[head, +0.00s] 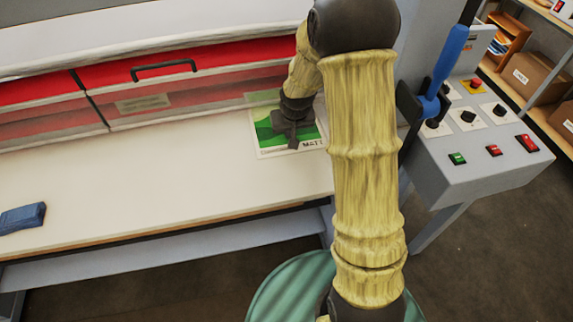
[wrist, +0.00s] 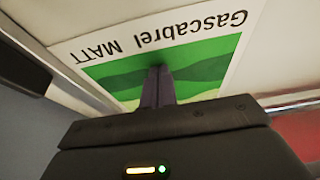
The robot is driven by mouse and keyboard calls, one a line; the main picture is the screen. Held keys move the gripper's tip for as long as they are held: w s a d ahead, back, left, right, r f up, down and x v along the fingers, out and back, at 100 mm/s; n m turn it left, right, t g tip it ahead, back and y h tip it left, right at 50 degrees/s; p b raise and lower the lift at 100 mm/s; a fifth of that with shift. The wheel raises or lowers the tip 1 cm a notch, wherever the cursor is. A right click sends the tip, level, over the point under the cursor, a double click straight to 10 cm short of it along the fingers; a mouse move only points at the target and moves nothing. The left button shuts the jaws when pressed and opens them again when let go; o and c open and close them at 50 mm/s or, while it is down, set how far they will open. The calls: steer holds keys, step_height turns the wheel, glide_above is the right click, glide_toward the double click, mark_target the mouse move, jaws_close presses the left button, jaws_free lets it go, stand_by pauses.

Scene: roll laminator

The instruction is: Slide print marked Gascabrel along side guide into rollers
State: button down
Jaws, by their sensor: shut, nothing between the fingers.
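The print (head: 270,147) has a white border and a green picture, and lies on the white feed table (head: 160,192) close to the red front of the laminator. The wrist view shows the print (wrist: 213,72) upside down, reading "Gascabrel MATT". My gripper (head: 292,146) is shut and empty, pointing down over the green area. In the wrist view the shut fingertips (wrist: 159,70) are at the green picture, and I cannot tell whether they press on it. The rollers and side guide are not clearly seen.
A folded blue cloth (head: 22,218) lies at the table's left end. A control panel (head: 480,150) with buttons and a blue-handled lever (head: 444,70) stands at the right. A red guard with a black handle (head: 163,67) runs behind the table. The table's middle is clear.

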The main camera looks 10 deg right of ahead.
steer(key=shift+w+d+p, duration=0.15)
steer(key=shift+w+p, duration=0.4)
steer(key=shift+w, duration=1.4)
steer(key=shift+w+d+p, duration=0.1)
steer(key=shift+w+p, duration=0.4)
steer(key=shift+w, duration=1.25)
steer(key=shift+w+d, duration=0.3)
steer(key=shift+w, duration=0.1)
steer(key=shift+r, duration=0.1)
steer(key=shift+r+p, duration=0.75)
steer(key=shift+r, duration=0.2)
